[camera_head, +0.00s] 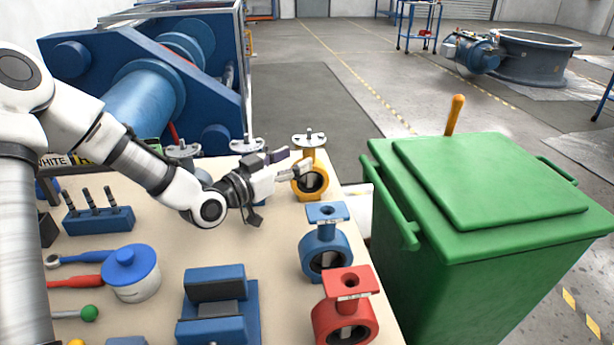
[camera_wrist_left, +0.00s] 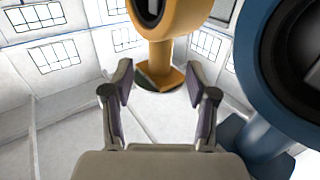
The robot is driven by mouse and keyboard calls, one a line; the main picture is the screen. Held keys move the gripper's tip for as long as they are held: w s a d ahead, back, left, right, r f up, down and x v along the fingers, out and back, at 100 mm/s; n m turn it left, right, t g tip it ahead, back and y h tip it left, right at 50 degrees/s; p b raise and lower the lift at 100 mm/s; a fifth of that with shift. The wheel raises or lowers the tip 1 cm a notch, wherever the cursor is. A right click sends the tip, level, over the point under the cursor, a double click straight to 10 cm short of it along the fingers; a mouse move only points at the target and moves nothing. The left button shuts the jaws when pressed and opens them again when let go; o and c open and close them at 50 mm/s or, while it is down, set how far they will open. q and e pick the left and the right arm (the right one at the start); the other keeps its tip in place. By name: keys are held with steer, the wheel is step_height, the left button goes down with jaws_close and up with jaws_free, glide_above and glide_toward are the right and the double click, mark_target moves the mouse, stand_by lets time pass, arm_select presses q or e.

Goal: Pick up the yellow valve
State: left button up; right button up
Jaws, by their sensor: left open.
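The yellow valve (camera_head: 311,183) stands upright at the far right corner of the table, with a ring body and a silver top plate. My left gripper (camera_head: 290,163) comes in from the left, with its fingers beside the valve's neck. In the left wrist view, the yellow valve (camera_wrist_left: 160,52) shows its ring at the top edge, cut off, and its neck and flange beyond the open fingers. That gripper (camera_wrist_left: 160,82) is open, with nothing seen clamped between its fingers. I cannot tell whether a finger touches the valve. My right gripper is not in view.
A blue valve (camera_head: 325,255) and a red valve (camera_head: 345,318) stand nearer along the right edge. Silver-topped valves stand partly hidden behind my left arm. A blue ring (camera_wrist_left: 285,60) is close in the wrist view. A green bin (camera_head: 480,240) stands right of the table.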

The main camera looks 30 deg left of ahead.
mark_target(304, 154)
arm_select(q)
steer(key=x, duration=0.5)
steer(key=shift+w+d+f+b, duration=0.15)
steer(key=shift+w+f+b, duration=0.05)
steer(key=shift+b, duration=0.1)
steer(key=shift+s, duration=0.15)
steer(key=shift+c, duration=1.1)
jaws_close()
steer(key=shift+r, duration=0.15)
